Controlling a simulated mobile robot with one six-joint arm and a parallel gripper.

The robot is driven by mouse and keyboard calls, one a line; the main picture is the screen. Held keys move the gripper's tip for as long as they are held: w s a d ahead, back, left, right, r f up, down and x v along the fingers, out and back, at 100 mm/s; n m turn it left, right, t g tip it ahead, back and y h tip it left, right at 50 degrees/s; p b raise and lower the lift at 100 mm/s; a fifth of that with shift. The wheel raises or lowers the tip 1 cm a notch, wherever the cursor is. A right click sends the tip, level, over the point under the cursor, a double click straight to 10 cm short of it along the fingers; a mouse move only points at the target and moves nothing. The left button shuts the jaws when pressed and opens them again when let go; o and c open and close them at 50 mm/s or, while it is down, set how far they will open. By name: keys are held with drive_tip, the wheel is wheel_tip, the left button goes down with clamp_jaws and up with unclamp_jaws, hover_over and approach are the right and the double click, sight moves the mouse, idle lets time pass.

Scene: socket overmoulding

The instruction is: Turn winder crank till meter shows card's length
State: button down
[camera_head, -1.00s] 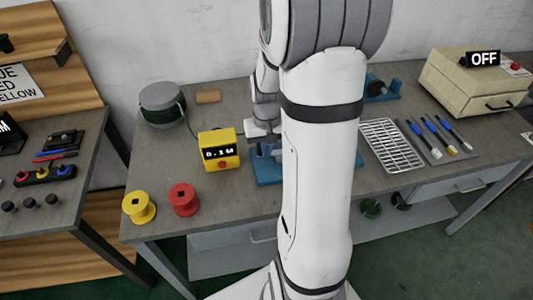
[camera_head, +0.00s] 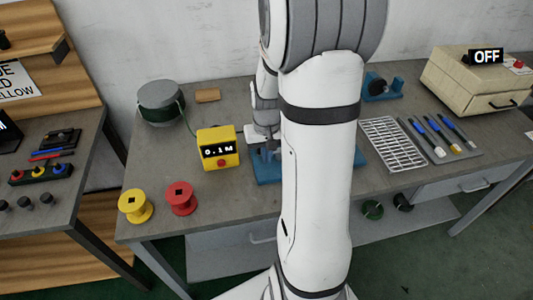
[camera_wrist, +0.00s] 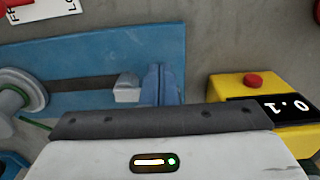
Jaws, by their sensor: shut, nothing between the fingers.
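The yellow meter box (camera_head: 218,148) stands left of the winder, and its display reads 0.1 M. It also shows in the wrist view (camera_wrist: 240,88), its digits upside down. The blue winder base (camera_head: 268,172) is mostly behind my arm; the wrist view shows its blue plate (camera_wrist: 50,55), a dark bar and a pale reel (camera_wrist: 12,95) at left. My gripper (camera_head: 262,135) is low over the winder, shut, with nothing seen held. Its fingertips are hidden, as is most of the crank.
A grey drum with green cable (camera_head: 162,102) stands behind the meter. Yellow (camera_head: 136,206) and red (camera_head: 181,198) spools sit at the front left edge. A wire rack (camera_head: 392,143), brushes and a beige box (camera_head: 473,78) marked OFF are at right.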

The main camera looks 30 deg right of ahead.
drive_tip(key=shift+w+a, duration=0.2)
drive_tip(key=shift+w, duration=0.7)
drive_tip(key=shift+w+d, duration=0.1)
drive_tip(key=shift+w, duration=0.8)
drive_tip(key=shift+w+d, duration=0.35)
drive_tip(key=shift+w, duration=0.55)
drive_tip(key=shift+p, duration=0.3)
